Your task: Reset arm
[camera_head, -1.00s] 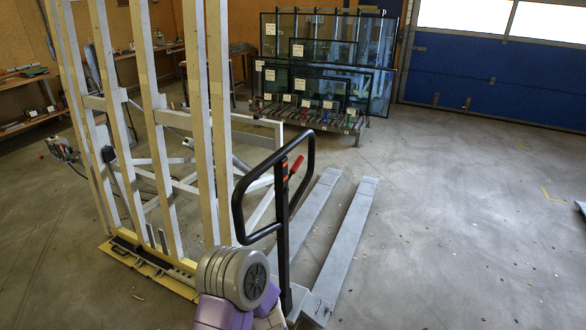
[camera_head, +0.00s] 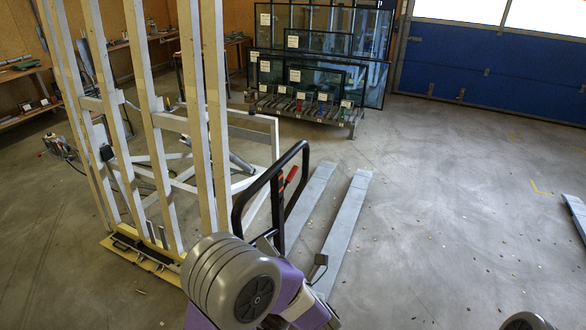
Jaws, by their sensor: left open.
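My left arm comes up from the bottom edge, with a big grey round joint and purple links. My left gripper (camera_head: 294,256) is beyond that joint, largely hidden by it, in front of the pallet truck; its jaws are open and I see nothing held between them. The black loop handle (camera_head: 240,212) of the pallet truck rises just behind the arm. I cannot tell whether the arm touches it. Only a grey rounded part of my right arm shows at the bottom right edge. My right gripper is out of view.
A tall frame of pale beams (camera_head: 205,120) stands on the left, close to the arm. The truck's grey forks (camera_head: 345,220) reach away along the floor. A rack of glass panes (camera_head: 318,62) stands at the back. The floor (camera_head: 450,200) on the right is mostly clear.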

